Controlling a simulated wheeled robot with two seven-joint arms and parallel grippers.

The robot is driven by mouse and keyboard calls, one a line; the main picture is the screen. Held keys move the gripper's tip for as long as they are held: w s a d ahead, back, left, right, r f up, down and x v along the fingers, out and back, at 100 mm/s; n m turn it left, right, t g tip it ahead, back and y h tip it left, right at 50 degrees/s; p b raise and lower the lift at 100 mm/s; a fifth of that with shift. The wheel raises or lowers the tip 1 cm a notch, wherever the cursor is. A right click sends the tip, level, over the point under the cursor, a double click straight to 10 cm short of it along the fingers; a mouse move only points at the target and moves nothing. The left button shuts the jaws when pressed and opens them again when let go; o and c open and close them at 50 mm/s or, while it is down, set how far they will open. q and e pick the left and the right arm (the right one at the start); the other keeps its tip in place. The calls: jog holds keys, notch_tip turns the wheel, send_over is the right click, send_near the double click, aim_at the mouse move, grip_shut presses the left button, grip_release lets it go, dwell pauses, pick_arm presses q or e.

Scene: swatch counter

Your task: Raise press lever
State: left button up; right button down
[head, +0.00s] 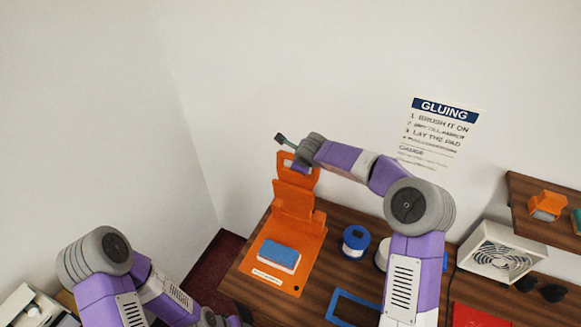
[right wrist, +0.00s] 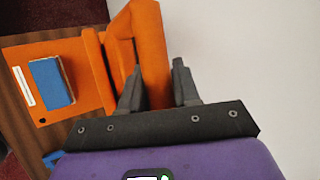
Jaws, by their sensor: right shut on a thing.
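The orange press stands on the left part of the wooden counter, its flat base plate (head: 272,272) toward me. Its orange lever (head: 284,172) stands up at the back, well above the base. It also shows close up in the right wrist view (right wrist: 151,50). My right gripper (right wrist: 159,88) has one finger on each side of the lever and is shut on it; in the head view it is mostly hidden behind the lever and wrist. A blue-topped block (head: 279,256) with a pale side lies on the base plate. My left arm is at the lower left; its gripper is not visible.
A blue spool (head: 355,241) and a blue frame (head: 352,308) are on the counter right of the press. A white fan box (head: 492,250), dark small items and a red mat (head: 486,316) are further right. A wall shelf (head: 545,226) holds an orange item.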

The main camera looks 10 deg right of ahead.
jog(key=shift+w+d+f, duration=0.45)
jog(key=shift+w+d, duration=0.15)
jog(key=shift+w, duration=0.05)
jog(key=shift+w+d+f, duration=0.4)
jog(key=shift+w+d, duration=0.2)
jog(key=shift+w, duration=0.05)
jog(key=c, duration=0.9)
grip_release()
jog(key=shift+w, duration=0.1)
jog(key=shift+r, duration=0.1)
jog(key=v, duration=0.8)
jog(key=shift+w+r, duration=0.25)
jog(key=shift+w, duration=0.05)
